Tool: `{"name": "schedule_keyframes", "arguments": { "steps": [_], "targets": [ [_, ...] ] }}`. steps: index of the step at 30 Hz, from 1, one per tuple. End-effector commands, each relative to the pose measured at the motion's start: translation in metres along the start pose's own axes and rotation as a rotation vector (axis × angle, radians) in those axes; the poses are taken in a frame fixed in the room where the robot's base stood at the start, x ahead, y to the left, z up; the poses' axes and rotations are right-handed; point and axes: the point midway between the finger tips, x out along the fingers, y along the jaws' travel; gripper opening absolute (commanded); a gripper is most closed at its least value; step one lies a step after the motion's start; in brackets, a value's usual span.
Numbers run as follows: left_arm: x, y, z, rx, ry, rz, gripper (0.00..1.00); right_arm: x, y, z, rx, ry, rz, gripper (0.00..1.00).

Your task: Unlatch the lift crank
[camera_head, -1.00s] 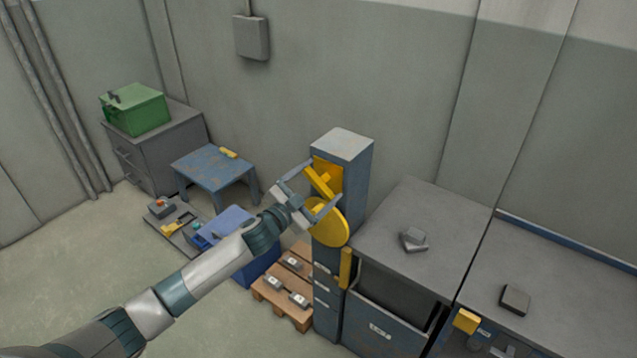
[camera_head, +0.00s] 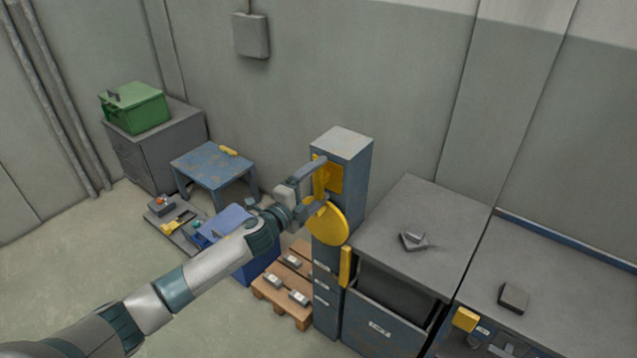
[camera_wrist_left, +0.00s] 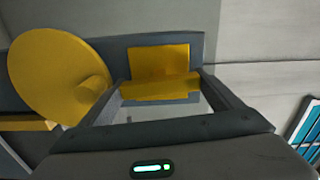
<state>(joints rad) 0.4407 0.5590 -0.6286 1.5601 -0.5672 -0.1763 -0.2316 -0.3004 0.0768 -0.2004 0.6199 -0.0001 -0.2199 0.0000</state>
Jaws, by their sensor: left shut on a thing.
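A blue-grey column (camera_head: 351,215) stands against the wall, carrying a yellow plate (camera_head: 336,179) with a yellow latch bar (camera_head: 319,179) on it. Below is a round yellow crank disc (camera_head: 331,226); in the left wrist view the disc (camera_wrist_left: 48,75) shows a knob on its face. My left gripper (camera_head: 316,182) is at the column, its fingers shut on the latch bar. In the left wrist view the bar (camera_wrist_left: 160,89) lies between the two fingertips, in front of the plate (camera_wrist_left: 158,61). The fingers partly cover the bar in the head view. My right gripper is not in view.
Grey cabinets (camera_head: 405,208) adjoin the column on the right, with a small dark block (camera_head: 513,297) on top. A wooden pallet (camera_head: 272,291) with several small blocks and a blue bin (camera_head: 262,262) stand at left below my arm. A blue table (camera_head: 212,166) stands farther back.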

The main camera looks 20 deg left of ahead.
Motion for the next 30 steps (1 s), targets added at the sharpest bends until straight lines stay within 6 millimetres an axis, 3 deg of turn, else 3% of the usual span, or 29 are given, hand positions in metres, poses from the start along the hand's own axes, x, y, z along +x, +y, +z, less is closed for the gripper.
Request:
{"name": "schedule_keyframes", "arguments": {
  "steps": [21,22,23,30],
  "targets": [
    [-0.0001,0.0011,-0.0005,0.102,0.001,0.001,0.64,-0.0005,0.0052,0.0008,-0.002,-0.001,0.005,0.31],
    [-0.0002,0.0011,-0.0005,0.102,0.001,0.001,0.93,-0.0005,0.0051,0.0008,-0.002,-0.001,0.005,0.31],
    [-0.0002,0.0012,-0.0005,0.101,0.001,0.001,1.00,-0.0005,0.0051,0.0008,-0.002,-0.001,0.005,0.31],
    [-0.0003,0.0009,-0.0002,0.099,0.000,0.001,1.00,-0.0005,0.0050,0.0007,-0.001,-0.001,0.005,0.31]
  ]
}}
